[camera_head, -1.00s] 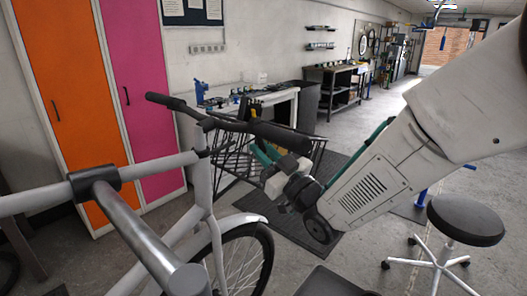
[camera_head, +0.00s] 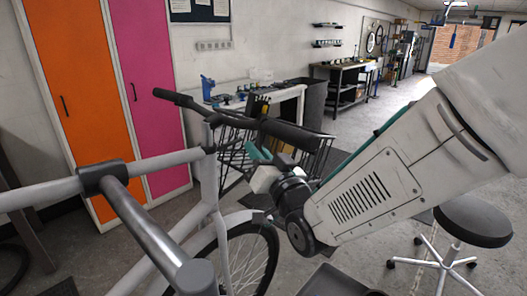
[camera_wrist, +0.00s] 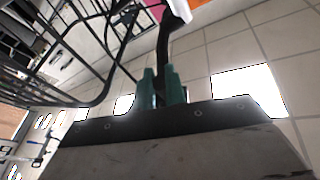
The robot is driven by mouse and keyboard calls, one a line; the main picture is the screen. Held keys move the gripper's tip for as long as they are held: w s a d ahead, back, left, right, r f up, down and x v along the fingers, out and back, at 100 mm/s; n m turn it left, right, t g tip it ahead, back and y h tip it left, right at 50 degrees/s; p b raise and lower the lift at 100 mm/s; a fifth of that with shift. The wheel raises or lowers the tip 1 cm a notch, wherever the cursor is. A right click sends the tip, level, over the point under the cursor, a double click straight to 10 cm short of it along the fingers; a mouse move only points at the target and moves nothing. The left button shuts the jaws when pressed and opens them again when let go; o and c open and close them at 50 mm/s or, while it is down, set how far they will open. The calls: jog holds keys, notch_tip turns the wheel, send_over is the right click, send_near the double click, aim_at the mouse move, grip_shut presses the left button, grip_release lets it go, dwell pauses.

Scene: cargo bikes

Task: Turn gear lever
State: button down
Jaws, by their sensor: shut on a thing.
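My gripper (camera_head: 257,156) is just below the black right handlebar grip (camera_head: 292,133) of a silver bike in the head view. In the wrist view, its two teal fingers (camera_wrist: 162,88) are close together around a slim black piece (camera_wrist: 163,50), which looks like the gear lever. This piece runs up from between the fingers toward a pale part at the top. The handlebar and my wrist hide the lever in the head view, so its angle cannot be told there.
A black wire basket (camera_head: 235,158) is close to my gripper, and its bars also fill the upper left of the wrist view. The bike's front wheel (camera_head: 245,258) is below. A round stool (camera_head: 474,220) stands at the right. Open floor lies farther back.

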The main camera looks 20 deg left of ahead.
jog(key=shift+s+a+r+m+h, duration=0.15)
jog(key=shift+s+r+m+h, duration=0.25)
jog(key=shift+m, duration=0.65)
jog(key=shift+s+a+r+m+h, duration=0.25)
jog(key=shift+s+m+h, duration=0.2)
jog(key=shift+m, duration=0.55)
jog(key=shift+s+a+r+m+h, duration=0.1)
jog(key=shift+s+r+m+h, duration=0.3)
jog(key=shift+m, duration=0.65)
jog(key=c, duration=1.5)
grip_release()
jog(key=shift+o, duration=0.2)
jog(key=shift+s, duration=0.1)
jog(key=v, duration=0.7)
jog(key=shift+s+d, duration=0.25)
jog(key=shift+d, duration=0.05)
